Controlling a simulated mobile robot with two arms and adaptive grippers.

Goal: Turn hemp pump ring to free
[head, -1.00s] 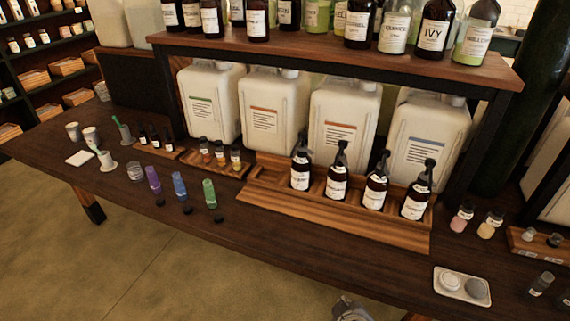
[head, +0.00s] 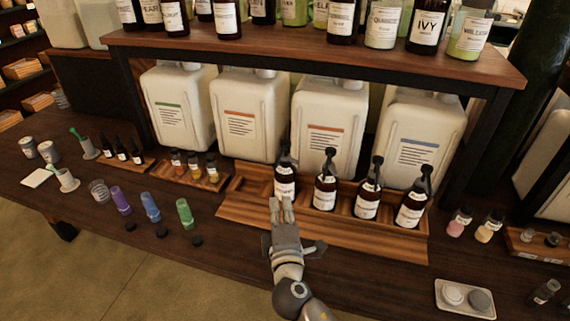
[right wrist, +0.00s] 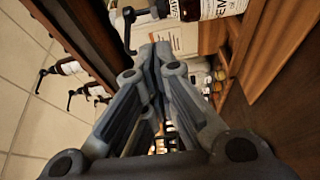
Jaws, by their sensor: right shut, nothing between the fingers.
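Several dark brown pump bottles with black pump heads and white labels stand upright in a row in a wooden rack (head: 330,232). My right gripper (head: 281,206) is shut and empty, in front of the lower part of the leftmost pump bottle (head: 285,179). In the right wrist view its fingertips (right wrist: 155,52) meet beside a pump bottle (right wrist: 188,9) whose cut-off label shows letters like "EM". A black pump head (right wrist: 128,22) shows close to the fingers. I cannot make out the ring's setting. My left gripper is not in view.
Large white canisters (head: 330,115) stand behind the rack, under a shelf (head: 300,53) of bottles. Small tubes (head: 150,207) stand left on the table. A tray (head: 465,299) with two round pieces lies front right.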

